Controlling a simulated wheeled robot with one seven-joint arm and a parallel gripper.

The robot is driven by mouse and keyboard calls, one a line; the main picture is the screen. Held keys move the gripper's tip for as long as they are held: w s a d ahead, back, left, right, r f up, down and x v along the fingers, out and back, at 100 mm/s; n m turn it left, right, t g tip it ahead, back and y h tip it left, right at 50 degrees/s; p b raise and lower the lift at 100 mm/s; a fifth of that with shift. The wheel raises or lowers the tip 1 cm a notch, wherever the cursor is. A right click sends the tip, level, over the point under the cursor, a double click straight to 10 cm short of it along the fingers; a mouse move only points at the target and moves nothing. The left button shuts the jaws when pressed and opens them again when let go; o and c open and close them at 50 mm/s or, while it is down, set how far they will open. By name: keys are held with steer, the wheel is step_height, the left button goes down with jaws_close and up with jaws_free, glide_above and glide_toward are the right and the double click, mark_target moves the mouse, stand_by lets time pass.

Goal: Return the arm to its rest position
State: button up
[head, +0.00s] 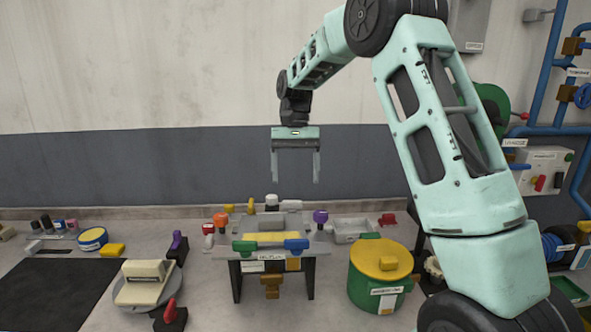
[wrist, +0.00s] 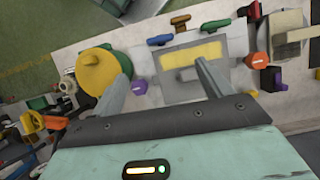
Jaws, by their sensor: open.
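My gripper (head: 295,168) is open and empty in the head view. Its two fingers point straight down, well above the bench and in front of the grey wall band. My mint-green arm reaches in from the right and bends down to it. In the wrist view my gripper (wrist: 162,92) shows two spread fingers with nothing between them. Below them is the small raised stand (wrist: 232,48) with a yellow panel. The same stand (head: 236,254) is under my gripper in the head view, clear of the fingers.
A green bin with a yellow lid (head: 381,262) stands right of the stand. A round turntable with a cream block (head: 145,282) and a black mat (head: 60,295) are at left. Blue pipes (head: 545,85) and a control box (head: 543,170) are on the right wall. The air around my gripper is free.

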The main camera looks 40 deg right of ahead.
steer(key=shift+v, duration=1)
